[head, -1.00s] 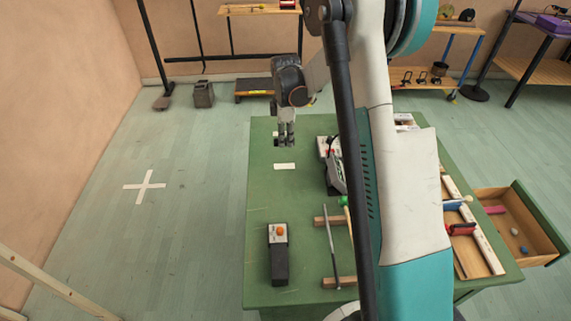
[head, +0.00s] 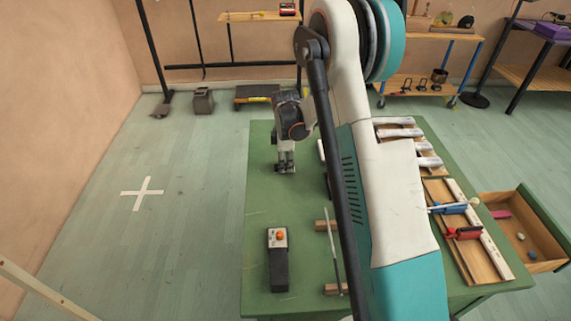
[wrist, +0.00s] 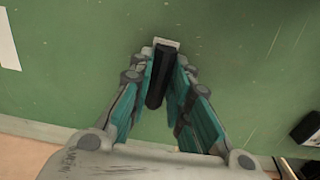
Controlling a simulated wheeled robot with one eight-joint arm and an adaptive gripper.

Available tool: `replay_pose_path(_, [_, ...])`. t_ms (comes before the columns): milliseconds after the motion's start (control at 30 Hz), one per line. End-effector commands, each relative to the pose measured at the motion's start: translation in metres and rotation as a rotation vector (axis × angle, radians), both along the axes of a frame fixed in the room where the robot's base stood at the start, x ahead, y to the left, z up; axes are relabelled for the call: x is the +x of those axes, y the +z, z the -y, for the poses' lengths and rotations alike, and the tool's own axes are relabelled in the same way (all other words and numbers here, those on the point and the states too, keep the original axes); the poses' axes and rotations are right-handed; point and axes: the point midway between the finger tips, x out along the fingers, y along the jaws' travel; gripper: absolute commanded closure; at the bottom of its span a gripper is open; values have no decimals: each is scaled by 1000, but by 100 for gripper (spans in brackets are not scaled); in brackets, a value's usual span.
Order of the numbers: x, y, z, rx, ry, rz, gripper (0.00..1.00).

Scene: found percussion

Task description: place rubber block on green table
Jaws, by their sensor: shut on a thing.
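My gripper (head: 285,168) is over the far left part of the green table (head: 258,205). In the wrist view its two teal-sided fingers are shut on a dark, long block (wrist: 156,78), which I take to be the rubber block. A pale grey-white piece shows at the block's far end. The green table top (wrist: 70,75) fills most of the wrist view behind the block. In the head view the block is too small to make out at the fingertips. I cannot tell whether the block touches the table.
A black box with an orange button (head: 279,262) lies near the table's front left. A metal rod (head: 332,255) rests on wooden bars beside it. An open drawer (head: 520,235) juts out at the right. The table's left side around my gripper is mostly clear.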

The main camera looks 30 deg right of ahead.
Motion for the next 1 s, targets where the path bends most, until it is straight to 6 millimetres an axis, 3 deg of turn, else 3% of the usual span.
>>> replay_pose_path(167, [0, -4, 0, 0, 0, 0, 100])
replay_pose_path(200, [0, -3, 0, 0, 0, 0, 75])
replay_pose_path(267, [0, -3, 0, 0, 0, 0, 62])
replay_pose_path(667, [0, 1, 0, 0, 0, 0, 62])
replay_pose_path(767, [0, 12, 0, 0, 0, 0, 62])
replay_pose_path(1000, [0, 62, 0, 0, 0, 0, 62])
